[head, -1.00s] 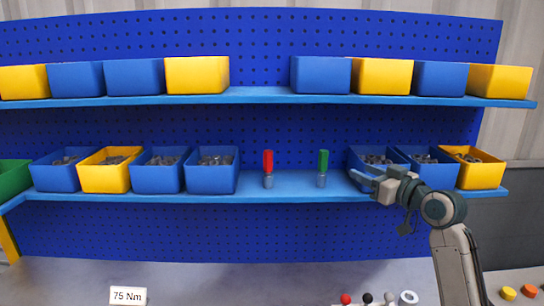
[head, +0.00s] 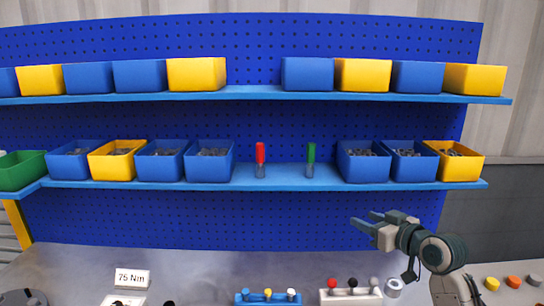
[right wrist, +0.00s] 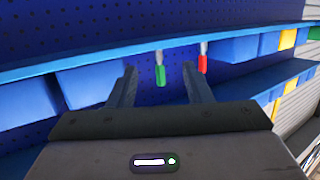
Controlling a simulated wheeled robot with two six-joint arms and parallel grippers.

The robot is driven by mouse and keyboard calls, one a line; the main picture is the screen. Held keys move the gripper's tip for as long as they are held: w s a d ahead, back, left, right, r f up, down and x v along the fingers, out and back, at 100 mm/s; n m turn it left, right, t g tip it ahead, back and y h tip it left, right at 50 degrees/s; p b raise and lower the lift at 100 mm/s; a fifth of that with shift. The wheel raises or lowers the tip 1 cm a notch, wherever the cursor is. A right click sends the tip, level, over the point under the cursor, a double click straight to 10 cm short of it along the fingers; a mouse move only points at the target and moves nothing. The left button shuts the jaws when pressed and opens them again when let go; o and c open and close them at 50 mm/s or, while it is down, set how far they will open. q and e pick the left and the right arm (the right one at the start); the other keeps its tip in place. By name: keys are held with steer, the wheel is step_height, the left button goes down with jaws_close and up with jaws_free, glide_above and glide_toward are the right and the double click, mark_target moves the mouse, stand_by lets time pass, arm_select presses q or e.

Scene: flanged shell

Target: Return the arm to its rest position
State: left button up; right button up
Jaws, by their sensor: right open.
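My right gripper (head: 366,221) is in the head view at the right, in front of the pegboard and below the lower shelf. Its two fingers are apart with nothing between them. In the right wrist view its open fingers (right wrist: 160,88) point toward the shelf. My right arm comes in from the lower right. My left gripper is not in view.
A red-handled tool (head: 260,155) and a green-handled tool (head: 310,155) stand on the lower shelf (head: 280,180) between bins of small parts. Below lie a worktop (head: 210,270), a 75 Nm sign (head: 132,278), a blue holder (head: 268,298) and a white holder (head: 350,297).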

steer(key=s+f+m+g+h, duration=0.1)
steer(key=s+f+g+h, duration=0.1)
steer(key=s+f, duration=0.8)
steer(key=s+f+m+g+h, duration=0.1)
steer(key=s+f+g+h, duration=0.15)
steer(key=s+f, duration=0.8)
steer(key=s+d+f+m+g+h, duration=0.1)
steer(key=s+f+g, duration=0.1)
steer(key=s+f, duration=0.35)
steer(key=s+d+f+g+h, duration=0.1)
steer(key=s+f+g, duration=0.1)
steer(key=s, duration=0.7)
steer(key=s+d+f+m+g+h, duration=0.1)
steer(key=s+d+f+g+h, duration=0.15)
steer(key=s, duration=0.55)
step_height(320, 180, down, 35)
steer(key=d+y+b, duration=0.1)
steer(key=d+b, duration=0.1)
steer(key=b, duration=0.2)
arm_select(q)
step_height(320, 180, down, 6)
steer(key=b, duration=0.2)
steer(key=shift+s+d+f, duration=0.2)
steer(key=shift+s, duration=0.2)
arm_select(e)
steer(key=s+d+f+g, duration=0.1)
steer(key=s+f, duration=1.6)
steer(key=f, duration=0.4)
steer(key=shift+m+g, duration=0.3)
steer(key=shift+m, duration=0.1)
